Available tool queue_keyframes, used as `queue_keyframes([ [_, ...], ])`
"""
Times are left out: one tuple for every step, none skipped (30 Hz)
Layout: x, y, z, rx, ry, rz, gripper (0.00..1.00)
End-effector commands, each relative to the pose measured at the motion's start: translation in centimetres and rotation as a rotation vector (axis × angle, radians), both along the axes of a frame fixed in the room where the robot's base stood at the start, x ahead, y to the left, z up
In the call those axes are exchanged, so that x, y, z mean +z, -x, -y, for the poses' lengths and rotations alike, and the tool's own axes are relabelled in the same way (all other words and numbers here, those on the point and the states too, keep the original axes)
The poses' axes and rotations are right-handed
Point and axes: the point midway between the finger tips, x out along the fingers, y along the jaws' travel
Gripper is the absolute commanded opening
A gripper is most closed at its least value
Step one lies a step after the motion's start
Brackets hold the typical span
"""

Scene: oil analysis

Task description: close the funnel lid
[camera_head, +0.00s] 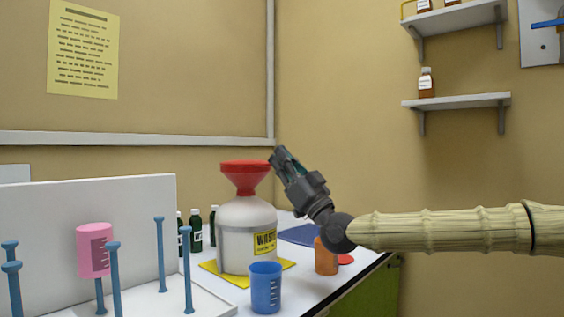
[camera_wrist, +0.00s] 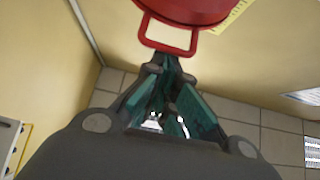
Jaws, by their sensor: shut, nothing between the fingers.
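The red funnel (camera_head: 245,182) sits in the mouth of a white waste jug (camera_head: 238,236). Its lid (camera_head: 245,164) appears to lie flat across the top, though the seam is too small to make out. In the wrist view, the round red funnel top (camera_wrist: 195,8) carries a red loop handle (camera_wrist: 168,47) that sticks out toward my gripper. My gripper (camera_head: 275,153) is shut and empty, just right of the funnel's rim and tilted up to the left. In the wrist view, its fingertips (camera_wrist: 165,62) are close to the loop; whether they touch it is unclear.
The jug stands on a yellow mat (camera_head: 212,269). A blue beaker (camera_head: 265,288) and an orange beaker (camera_head: 326,257) stand near it. A white rack with blue pegs (camera_head: 116,280) and a pink beaker (camera_head: 94,250) is at left. Dark bottles (camera_head: 195,232) stand behind. Space above the funnel is free.

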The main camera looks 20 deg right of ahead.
Motion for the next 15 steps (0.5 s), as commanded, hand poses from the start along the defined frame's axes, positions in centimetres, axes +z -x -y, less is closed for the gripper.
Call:
queue_keyframes([
  [1.2,0.1,-0.1,0.002,0.0,0.005,0.0],
  [1.7,0.2,-0.1,0.002,0.0,0.006,0.0],
  [2.3,0.3,-0.1,0.003,-0.001,0.007,0.0],
  [2.9,0.3,-0.2,0.004,-0.001,0.009,0.0],
  [3.4,0.4,-0.2,0.005,-0.002,0.009,0.0],
  [3.5,0.5,-0.1,0.006,-0.002,0.008,0.0],
  [2.6,0.8,0.3,0.006,-0.003,0.005,0.0],
  [2.1,1.1,0.4,0.006,-0.004,0.003,0.0],
  [1.7,1.5,0.6,0.006,-0.004,0.004,0.0],
  [1.3,1.8,0.7,0.006,-0.004,0.005,0.0],
  [1.0,2.1,0.8,0.008,-0.004,0.005,0.0],
  [0.5,2.4,1.1,0.007,-0.004,0.007,0.0],
  [0.1,2.7,1.3,0.006,-0.005,0.006,0.0],
  [-0.3,3.0,1.4,0.008,-0.005,0.006,0.0],
  [-0.8,3.4,1.6,0.008,-0.004,0.007,0.0],
])
